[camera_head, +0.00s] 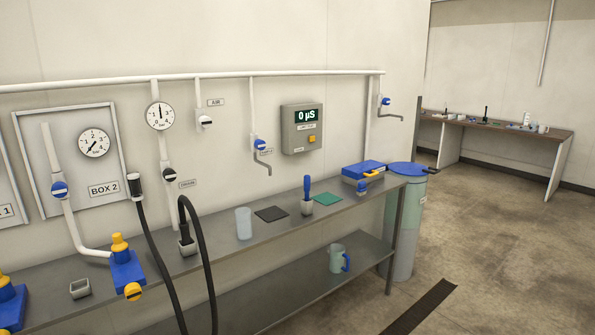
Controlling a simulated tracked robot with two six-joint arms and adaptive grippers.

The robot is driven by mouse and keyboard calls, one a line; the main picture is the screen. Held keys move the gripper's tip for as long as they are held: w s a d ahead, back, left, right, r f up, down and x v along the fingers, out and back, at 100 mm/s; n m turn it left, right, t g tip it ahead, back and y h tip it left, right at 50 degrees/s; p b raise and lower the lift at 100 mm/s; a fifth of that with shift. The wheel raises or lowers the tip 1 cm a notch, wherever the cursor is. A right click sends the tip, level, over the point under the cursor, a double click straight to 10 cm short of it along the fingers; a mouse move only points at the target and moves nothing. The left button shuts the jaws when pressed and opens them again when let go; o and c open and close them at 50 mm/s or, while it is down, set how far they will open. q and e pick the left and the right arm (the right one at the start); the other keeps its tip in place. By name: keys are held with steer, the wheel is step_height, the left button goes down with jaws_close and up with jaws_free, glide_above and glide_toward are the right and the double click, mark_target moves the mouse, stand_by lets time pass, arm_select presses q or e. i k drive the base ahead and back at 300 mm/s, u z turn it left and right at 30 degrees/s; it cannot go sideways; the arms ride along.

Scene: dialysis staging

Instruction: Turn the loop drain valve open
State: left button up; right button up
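I cannot tell for sure which valve is the loop drain valve. A blue-handled valve with a bent spout (385,101) hangs at the right end of the white wall pipe, above a grey-green drum. Another blue-handled valve with a spout (260,144) hangs in the middle of the wall. A black-handled valve (169,175) sits on the pipe under a gauge, beside a small label that is hard to read. Whether each valve is open or closed is too small to tell. Neither of my grippers shows in the head view.
Open floor lies to the right.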

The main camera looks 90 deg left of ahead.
mark_target(169, 174)
steer(key=z, duration=0.35)
steer(key=i, duration=0.5)
steer(key=u, duration=2.4)
steer(key=i, duration=0.25)
steer(key=u, duration=2)
steer(key=k, duration=0.6)
steer(key=u, duration=0.3)
steer(key=i, duration=1.9)
steer(key=z, duration=0.35)
